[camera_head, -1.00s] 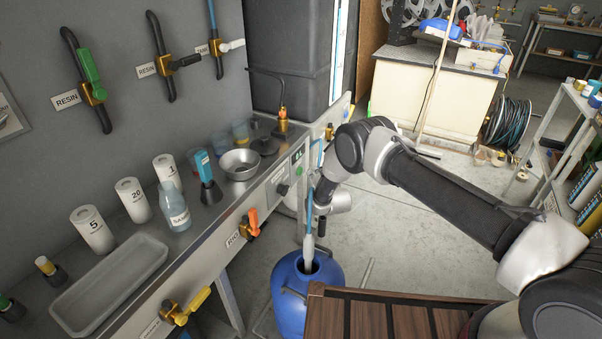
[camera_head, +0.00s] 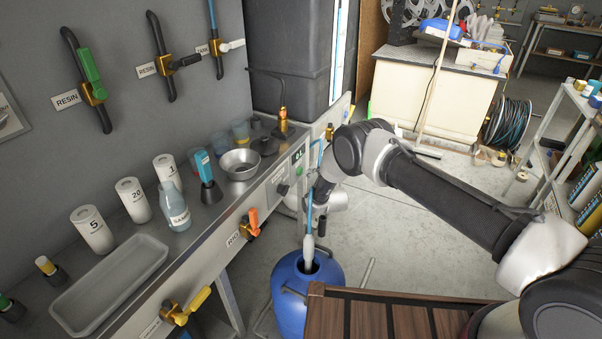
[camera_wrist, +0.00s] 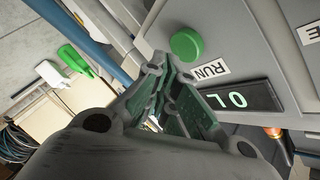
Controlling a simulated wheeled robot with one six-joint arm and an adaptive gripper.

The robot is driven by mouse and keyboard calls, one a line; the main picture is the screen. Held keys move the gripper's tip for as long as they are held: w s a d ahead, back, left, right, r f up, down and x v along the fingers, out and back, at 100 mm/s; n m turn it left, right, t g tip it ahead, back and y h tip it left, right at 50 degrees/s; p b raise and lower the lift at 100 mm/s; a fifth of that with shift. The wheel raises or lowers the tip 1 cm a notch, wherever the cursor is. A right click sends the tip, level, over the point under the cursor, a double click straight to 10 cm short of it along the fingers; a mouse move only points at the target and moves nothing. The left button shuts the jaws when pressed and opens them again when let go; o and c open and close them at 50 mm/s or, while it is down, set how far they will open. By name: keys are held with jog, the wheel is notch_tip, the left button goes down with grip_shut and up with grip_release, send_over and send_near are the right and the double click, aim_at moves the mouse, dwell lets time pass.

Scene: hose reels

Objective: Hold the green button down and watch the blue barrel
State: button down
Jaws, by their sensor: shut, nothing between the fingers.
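The green button (camera_wrist: 186,45) is a round cap on a grey panel beside a RUN label (camera_wrist: 211,71) in the wrist view. It also shows small on the bench front in the head view (camera_head: 299,171). My gripper (camera_wrist: 168,68) is shut and empty, its fingertips close beside the button's lower edge in the picture; I cannot tell whether they touch. The lit display (camera_wrist: 240,98) reads 0 L. The blue barrel (camera_head: 306,306) stands on the floor below, with a pale nozzle (camera_head: 309,250) on a blue hose hanging into its top opening. The level inside is hidden.
A steel bench (camera_head: 197,262) on the left carries jars, a tray (camera_head: 110,287) and a bowl (camera_head: 240,163). An orange-handled valve (camera_head: 252,222) and a yellow-handled valve (camera_head: 187,305) stick out from its front.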

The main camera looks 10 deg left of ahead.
jog(key=shift+a, duration=0.1)
dwell(0.6)
jog(key=shift+w+a, duration=0.15)
jog(key=shift+a, duration=0.15)
jog(key=shift+w+a, duration=0.15)
jog(key=shift+a, duration=0.4)
dwell(2.5)
jog(key=shift+d, duration=0.15)
dwell(2.5)
jog(key=shift+s+d, duration=0.35)
jog(key=shift+d, duration=0.4)
jog(key=shift+d, duration=0.1)
jog(key=shift+s+d, duration=0.3)
jog(key=shift+d, duration=0.45)
jog(key=shift+s+d, duration=0.25)
jog(key=shift+d, duration=0.55)
jog(key=shift+s+d, duration=0.3)
jog(key=shift+d, duration=0.45)
